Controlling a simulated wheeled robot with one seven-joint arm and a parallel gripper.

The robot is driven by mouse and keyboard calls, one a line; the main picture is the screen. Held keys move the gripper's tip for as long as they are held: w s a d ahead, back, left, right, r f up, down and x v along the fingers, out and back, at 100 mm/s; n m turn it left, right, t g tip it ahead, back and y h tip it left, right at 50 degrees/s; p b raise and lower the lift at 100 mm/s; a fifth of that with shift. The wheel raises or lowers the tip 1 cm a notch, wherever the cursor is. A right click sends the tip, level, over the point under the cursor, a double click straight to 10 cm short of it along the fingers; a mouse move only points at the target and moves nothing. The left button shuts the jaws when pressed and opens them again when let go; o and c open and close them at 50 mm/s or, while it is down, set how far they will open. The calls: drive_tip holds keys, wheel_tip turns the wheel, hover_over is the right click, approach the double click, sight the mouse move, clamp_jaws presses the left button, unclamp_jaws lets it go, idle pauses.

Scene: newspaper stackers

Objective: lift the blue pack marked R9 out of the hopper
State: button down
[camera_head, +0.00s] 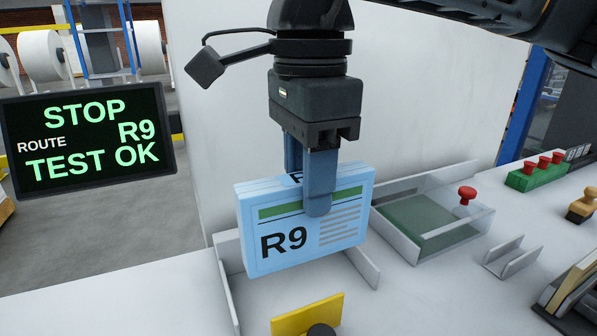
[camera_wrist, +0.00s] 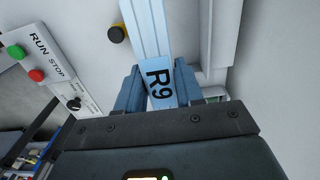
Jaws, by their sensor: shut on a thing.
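The blue pack marked R9 (camera_head: 284,242) is a light-blue block with a green stripe and grey print lines. My gripper (camera_head: 305,190) is shut on its upper middle, one finger in front of its marked face. The pack hangs upright, slightly tilted, and overlaps the white walls of the hopper (camera_head: 228,290) in the head view. Its lower edge appears at or above those walls; I cannot tell the exact gap. In the wrist view, the pack's R9 top label (camera_wrist: 160,85) lies between both fingers. The far finger is partly hidden in the head view.
A clear-walled tray with a green floor (camera_head: 415,222) and a red knob (camera_head: 467,195) stands right of the pack. A yellow plate (camera_head: 308,316) is in front. A screen (camera_head: 88,140) reads "STOP ROUTE R9 TEST OK". A white wall (camera_head: 400,100) rises behind.

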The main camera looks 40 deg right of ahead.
drive_tip(key=s+a+b, duration=0.2)
drive_tip(key=s+b, duration=0.3)
drive_tip(key=s, duration=0.4)
drive_tip(key=s+a+r+b, duration=0.1)
drive_tip(key=s+b, duration=0.3)
drive_tip(key=s, duration=0.6)
drive_tip(key=shift+a+r+b, duration=0.3)
drive_tip(key=shift+a+b, duration=0.05)
drive_tip(key=shift+b, duration=0.05)
drive_tip(key=shift+w, duration=0.1)
idle(0.6)
drive_tip(key=w+d+p, duration=0.1)
drive_tip(key=w+p, duration=0.7)
drive_tip(key=shift+w+d+f, duration=0.25)
drive_tip(key=shift+d+f, duration=0.1)
drive_tip(key=shift+f, duration=0.05)
drive_tip(key=shift+s, duration=0.1)
